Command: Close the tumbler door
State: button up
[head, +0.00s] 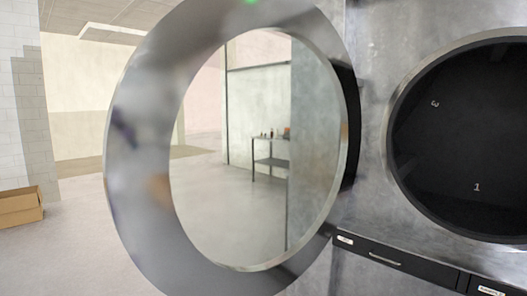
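The tumbler door (137,150) is a large round metal ring with a clear, see-through middle. It stands swung open in the left and middle of the head view, close to the camera. Its right edge is near the machine's grey metal front. The round dark drum opening (460,130) is at the right and is uncovered, with small white figures inside. Its metal rim (392,150) shows along the left side. My gripper is not in view.
Below the opening is a dark drawer strip (410,268) with a handle and labels. A cardboard box (20,208) lies on the floor at the far left. A small table (270,162) shows through the door.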

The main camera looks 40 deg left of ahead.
aim_at(149, 93)
jog(key=k+j, duration=0.2)
jog(key=j, duration=0.3)
jog(key=k+j, duration=0.2)
jog(key=j, duration=0.3)
jog(key=k+j, duration=0.2)
jog(key=j, duration=0.25)
jog(key=k+j, duration=0.2)
jog(key=j, duration=0.3)
jog(key=k+j, duration=0.2)
jog(key=j, duration=0.3)
jog(key=k+j, duration=0.2)
jog(key=j, duration=0.3)
jog(key=k+j, duration=0.2)
jog(key=j, duration=0.25)
jog(key=k+j, duration=0.15)
jog(key=j, duration=0.35)
jog(key=i+j+u, duration=0.25)
jog(key=i+j, duration=0.2)
jog(key=i+j+u, duration=0.3)
jog(key=l, duration=0.65)
